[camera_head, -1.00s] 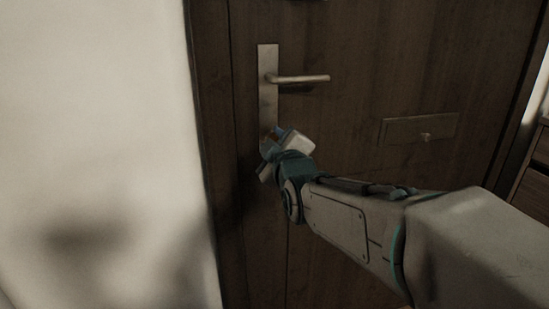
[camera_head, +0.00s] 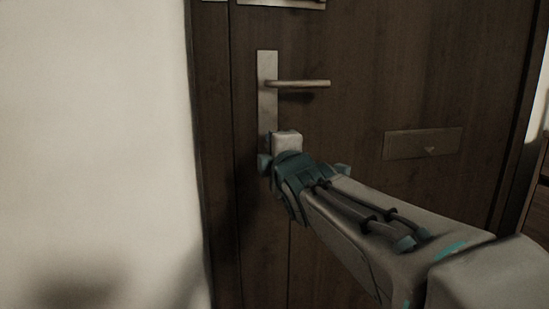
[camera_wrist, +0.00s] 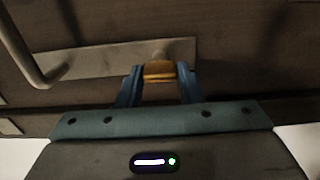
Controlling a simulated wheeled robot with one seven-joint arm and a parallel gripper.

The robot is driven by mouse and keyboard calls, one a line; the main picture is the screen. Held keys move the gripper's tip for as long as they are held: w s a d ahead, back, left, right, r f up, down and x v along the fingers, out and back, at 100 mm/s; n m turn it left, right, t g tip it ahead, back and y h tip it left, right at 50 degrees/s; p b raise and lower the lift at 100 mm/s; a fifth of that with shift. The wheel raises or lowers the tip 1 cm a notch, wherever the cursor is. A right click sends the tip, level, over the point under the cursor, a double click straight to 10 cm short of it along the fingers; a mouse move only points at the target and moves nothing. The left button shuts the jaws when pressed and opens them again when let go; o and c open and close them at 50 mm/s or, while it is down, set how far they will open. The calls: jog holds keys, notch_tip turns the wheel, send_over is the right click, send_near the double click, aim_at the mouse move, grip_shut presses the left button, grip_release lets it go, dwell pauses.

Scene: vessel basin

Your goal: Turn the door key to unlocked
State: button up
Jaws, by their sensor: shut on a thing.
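The dark wooden door (camera_head: 375,60) carries a metal lock plate (camera_head: 267,85) with a lever handle (camera_head: 300,84). In the wrist view the plate (camera_wrist: 105,62) and the handle (camera_wrist: 25,60) lie sideways. My gripper (camera_wrist: 158,74) is shut on the brass-coloured key (camera_wrist: 158,72), held between its blue fingers at the keyhole end of the plate. The keyhole itself is hidden behind the key and fingers. In the head view my gripper (camera_head: 272,150) covers the plate's lower end, and the key is hidden there.
A pale wall (camera_head: 95,140) stands left of the door frame (camera_head: 208,150). A mail-slot plate (camera_head: 422,143) is on the door to the right. The lever handle sticks out above my gripper.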

dwell(0.4)
jog(key=o, duration=1)
jog(key=shift+s, duration=0.1)
